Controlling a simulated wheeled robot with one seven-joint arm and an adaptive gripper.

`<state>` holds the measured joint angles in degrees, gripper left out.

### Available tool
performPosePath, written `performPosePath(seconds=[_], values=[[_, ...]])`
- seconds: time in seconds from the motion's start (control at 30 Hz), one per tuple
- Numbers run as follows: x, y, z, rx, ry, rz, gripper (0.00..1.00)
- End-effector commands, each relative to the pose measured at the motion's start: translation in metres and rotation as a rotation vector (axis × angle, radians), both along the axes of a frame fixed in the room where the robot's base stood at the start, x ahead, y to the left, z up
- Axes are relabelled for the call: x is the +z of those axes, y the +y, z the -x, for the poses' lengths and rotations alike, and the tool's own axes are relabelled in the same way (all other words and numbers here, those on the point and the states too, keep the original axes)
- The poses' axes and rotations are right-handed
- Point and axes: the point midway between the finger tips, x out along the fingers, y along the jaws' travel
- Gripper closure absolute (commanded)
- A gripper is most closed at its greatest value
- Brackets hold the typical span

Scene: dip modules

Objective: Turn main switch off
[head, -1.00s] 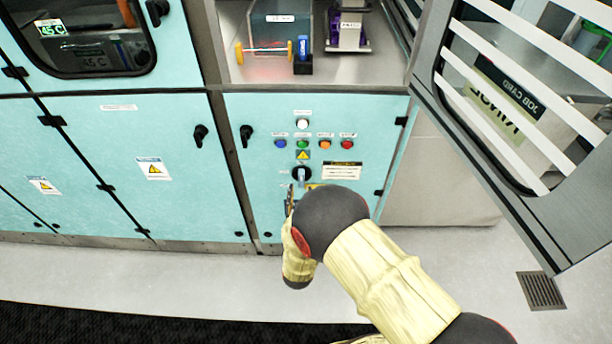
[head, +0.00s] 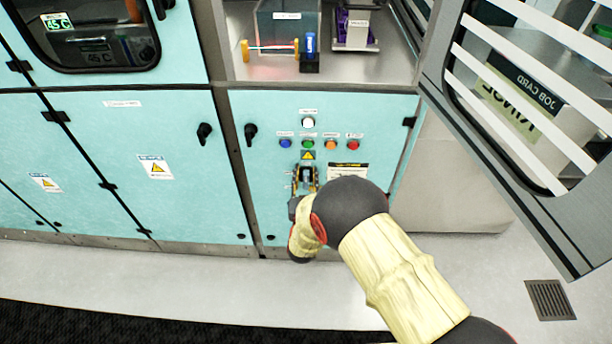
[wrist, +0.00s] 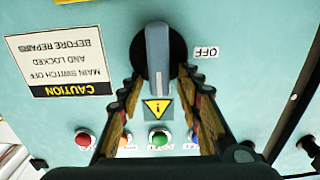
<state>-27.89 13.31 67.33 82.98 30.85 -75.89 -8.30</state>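The main switch (wrist: 157,60) is a round black disc with a grey handle on a light blue panel. In the wrist view, which is upside down, the handle stands vertical and an OFF label (wrist: 206,52) sits beside the disc. My gripper (wrist: 159,80) is open, with one finger on each side of the handle's near end and a gap visible to both sides. I cannot tell how deep the fingertips reach. In the head view my gripper (head: 306,172) is in front of the switch and hides most of it.
Coloured push buttons, including a green one (head: 308,144) and a red one (head: 354,145), sit above the switch. A caution sign (wrist: 62,65) is beside it. A black door handle (head: 250,133) is to the left. A striped open door (head: 520,100) stands at the right.

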Motion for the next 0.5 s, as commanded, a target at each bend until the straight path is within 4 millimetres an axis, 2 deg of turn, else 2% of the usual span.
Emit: performPosePath(seconds=[0.5], values=[[-0.0004, -0.0002, 0.0004, 0.0, 0.001, 0.0, 0.92]])
